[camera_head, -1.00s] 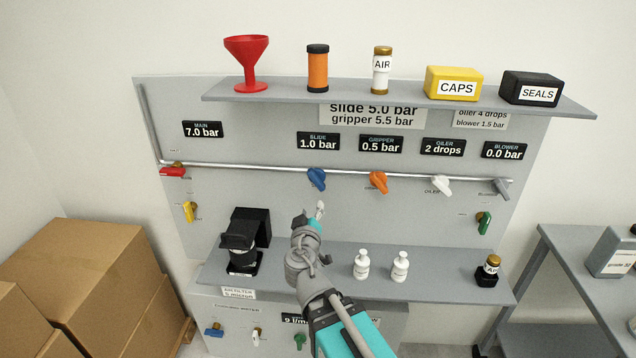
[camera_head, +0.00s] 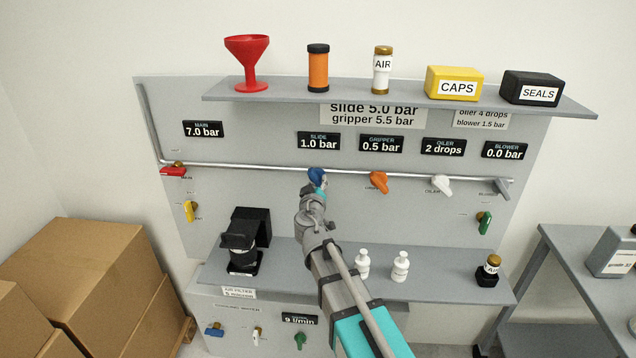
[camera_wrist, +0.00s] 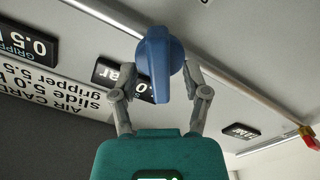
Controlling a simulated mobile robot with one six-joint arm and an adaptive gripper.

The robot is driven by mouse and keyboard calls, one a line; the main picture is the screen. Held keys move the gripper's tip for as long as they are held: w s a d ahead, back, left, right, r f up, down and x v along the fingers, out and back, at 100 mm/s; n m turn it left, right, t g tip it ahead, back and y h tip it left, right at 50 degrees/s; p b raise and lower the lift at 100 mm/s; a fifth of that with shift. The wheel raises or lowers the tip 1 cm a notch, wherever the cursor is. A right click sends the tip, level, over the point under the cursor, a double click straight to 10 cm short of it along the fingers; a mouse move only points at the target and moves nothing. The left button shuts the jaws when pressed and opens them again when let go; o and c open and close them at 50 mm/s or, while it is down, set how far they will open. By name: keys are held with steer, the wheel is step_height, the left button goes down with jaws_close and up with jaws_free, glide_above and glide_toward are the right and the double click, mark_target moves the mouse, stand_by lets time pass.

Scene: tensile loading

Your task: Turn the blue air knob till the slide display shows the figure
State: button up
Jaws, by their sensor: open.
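The blue air knob (camera_head: 317,177) sits on the pipe below the slide display (camera_head: 318,141), which reads 1.0 bar. A card under the top shelf (camera_head: 372,114) reads slide 5.0 bar and gripper 5.5 bar. My gripper (camera_head: 318,187) is at the blue knob and partly covers it in the head view. In the wrist view the blue knob (camera_wrist: 155,62) stands between the two open fingers of my gripper (camera_wrist: 160,88). The right finger is very close to the knob; I cannot tell whether it touches. The slide display (camera_wrist: 115,76) is partly hidden there.
An orange knob (camera_head: 378,182), a white knob (camera_head: 442,185) and a grey knob (camera_head: 502,188) line the pipe to the right. The lower shelf (camera_head: 440,285) holds a black filter (camera_head: 245,243) and white bottles (camera_head: 400,266). The upper shelf (camera_head: 405,94) overhangs the panel.

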steer(key=shift+w, duration=0.6)
steer(key=c, duration=0.8)
steer(key=shift+d, duration=0.15)
jaws_close()
